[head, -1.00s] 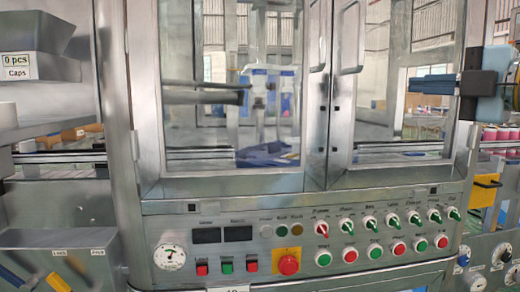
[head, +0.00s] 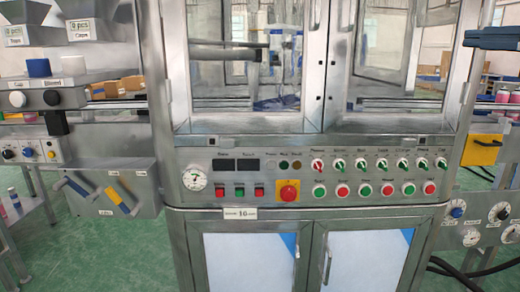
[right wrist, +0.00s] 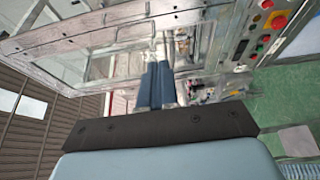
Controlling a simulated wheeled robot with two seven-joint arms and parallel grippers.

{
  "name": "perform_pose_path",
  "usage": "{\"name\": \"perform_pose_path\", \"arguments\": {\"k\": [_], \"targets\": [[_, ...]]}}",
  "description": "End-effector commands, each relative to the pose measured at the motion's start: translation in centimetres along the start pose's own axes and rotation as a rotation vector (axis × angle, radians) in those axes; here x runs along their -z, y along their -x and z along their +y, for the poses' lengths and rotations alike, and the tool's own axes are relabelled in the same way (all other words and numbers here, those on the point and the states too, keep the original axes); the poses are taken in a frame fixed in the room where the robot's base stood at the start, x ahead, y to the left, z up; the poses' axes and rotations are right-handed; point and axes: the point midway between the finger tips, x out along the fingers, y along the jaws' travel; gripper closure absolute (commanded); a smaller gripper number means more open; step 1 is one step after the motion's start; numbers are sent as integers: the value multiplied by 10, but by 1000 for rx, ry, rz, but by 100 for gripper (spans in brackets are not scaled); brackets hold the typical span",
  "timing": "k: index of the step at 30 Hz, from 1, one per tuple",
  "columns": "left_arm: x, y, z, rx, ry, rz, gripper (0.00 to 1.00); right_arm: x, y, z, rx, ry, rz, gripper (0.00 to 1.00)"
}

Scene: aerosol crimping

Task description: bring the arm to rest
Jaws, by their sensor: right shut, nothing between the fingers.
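My right gripper (head: 472,38) shows at the upper right edge of the head view, its dark blue fingers pointing left in front of the machine's right side. In the right wrist view the two blue fingers (right wrist: 155,80) lie close together, shut, with nothing between them. The fingers appear clear of the machine front. My left gripper is in neither view.
The crimping machine (head: 300,150) fills the middle, with glass doors, a control panel (head: 330,178) and cabinet doors (head: 250,262) below. At left are hoppers (head: 92,30) and a lever box (head: 112,192). A yellow part (head: 482,150) sticks out at right. Green floor (head: 110,255) is open at lower left.

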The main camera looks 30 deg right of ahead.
Motion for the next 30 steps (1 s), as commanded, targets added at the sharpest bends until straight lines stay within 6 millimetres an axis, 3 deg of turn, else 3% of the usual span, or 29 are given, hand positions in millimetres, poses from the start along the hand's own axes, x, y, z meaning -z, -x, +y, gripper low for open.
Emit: {"name": "perform_pose_path", "arguments": {"k": [11,20,23,26,30], "targets": [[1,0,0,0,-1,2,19,53,-55,-1,52,-4,39,100],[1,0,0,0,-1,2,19,130,-140,-27,150,-40,96,100],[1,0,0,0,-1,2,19,168,-182,-52,210,-71,123,100],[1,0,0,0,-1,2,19,214,-235,-96,300,-124,154,100],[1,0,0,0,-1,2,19,273,-301,-184,452,-238,179,100]]}}
